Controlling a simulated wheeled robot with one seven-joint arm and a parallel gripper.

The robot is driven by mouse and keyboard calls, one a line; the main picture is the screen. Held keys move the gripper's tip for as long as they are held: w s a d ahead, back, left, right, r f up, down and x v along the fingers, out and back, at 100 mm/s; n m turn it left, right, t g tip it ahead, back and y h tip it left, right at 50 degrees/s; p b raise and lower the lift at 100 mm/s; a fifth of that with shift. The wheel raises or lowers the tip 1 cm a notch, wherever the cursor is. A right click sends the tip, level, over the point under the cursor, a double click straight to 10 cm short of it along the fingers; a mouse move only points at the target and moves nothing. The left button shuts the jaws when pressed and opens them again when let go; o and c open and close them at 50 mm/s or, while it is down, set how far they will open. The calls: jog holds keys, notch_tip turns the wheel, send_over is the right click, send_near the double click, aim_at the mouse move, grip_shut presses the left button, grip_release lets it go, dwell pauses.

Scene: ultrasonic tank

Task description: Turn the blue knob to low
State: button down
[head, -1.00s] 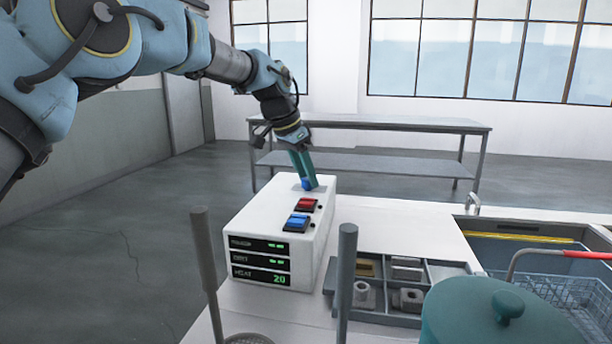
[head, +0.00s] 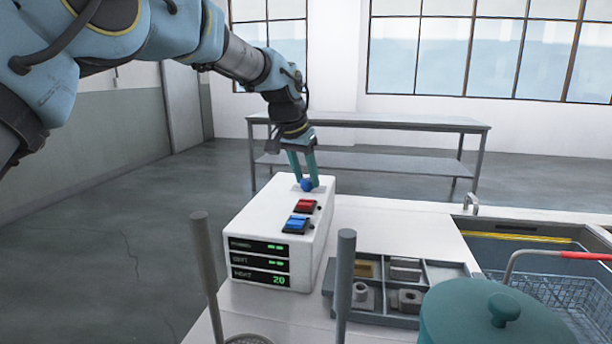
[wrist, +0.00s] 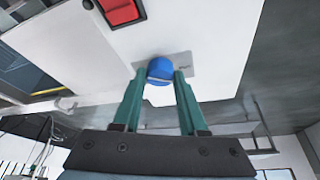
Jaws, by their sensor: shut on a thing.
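The blue knob (head: 307,185) sits on top of the white control box (head: 258,225), near its far end. It also shows in the wrist view (wrist: 160,70), between the two green fingertips. My gripper (head: 305,180) reaches down to the knob from above and behind, its fingers on either side of it. In the wrist view my gripper (wrist: 162,76) is shut on the knob. A pale plate lies under the knob; its markings are too small to read. The knob's pointer setting cannot be told.
A red switch (head: 306,206) and a blue switch (head: 297,224) sit nearer on the box, above displays (head: 259,262), the lowest reading 20. A divided parts tray (head: 328,290), a teal lidded pot (head: 490,325) and a wire basket (head: 575,295) stand to the right.

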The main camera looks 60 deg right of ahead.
jog(key=shift+c, duration=2.2)
grip_release()
jog(key=b+v, duration=0.1)
jog(key=v, duration=0.9)
jog(key=shift+a+r, duration=0.25)
jog(key=shift+r, duration=0.1)
